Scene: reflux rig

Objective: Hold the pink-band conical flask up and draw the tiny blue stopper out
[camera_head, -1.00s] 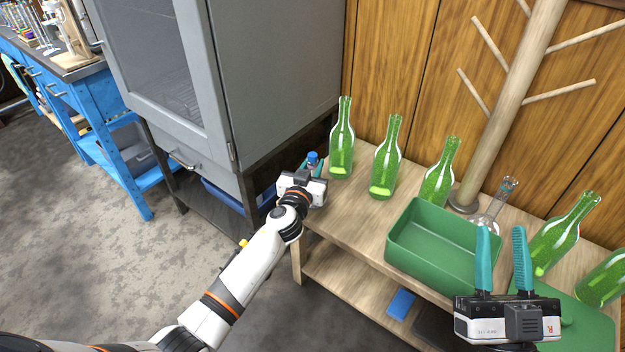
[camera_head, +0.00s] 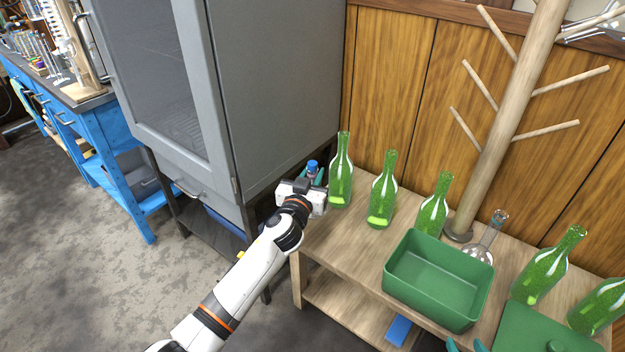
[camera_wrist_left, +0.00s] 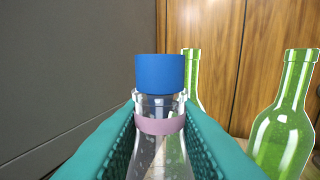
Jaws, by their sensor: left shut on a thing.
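The conical flask (camera_wrist_left: 160,107) with a pink band (camera_wrist_left: 160,125) is clear glass and upright in the left wrist view. The tiny blue stopper (camera_wrist_left: 160,73) sits on its mouth; it also shows in the head view (camera_head: 312,165). The flask's lower body is hidden behind the gripper. My right gripper (camera_head: 466,346) is empty and open at the bottom edge of the head view, with only its fingertips showing, far from the flask.
Several green bottles (camera_head: 382,190) stand on the wooden table, the nearest just right of my left gripper. A green bin (camera_head: 440,285), another clear flask (camera_head: 481,253) and a wooden peg stand (camera_head: 505,120) are further right. A grey cabinet (camera_head: 275,90) stands behind left.

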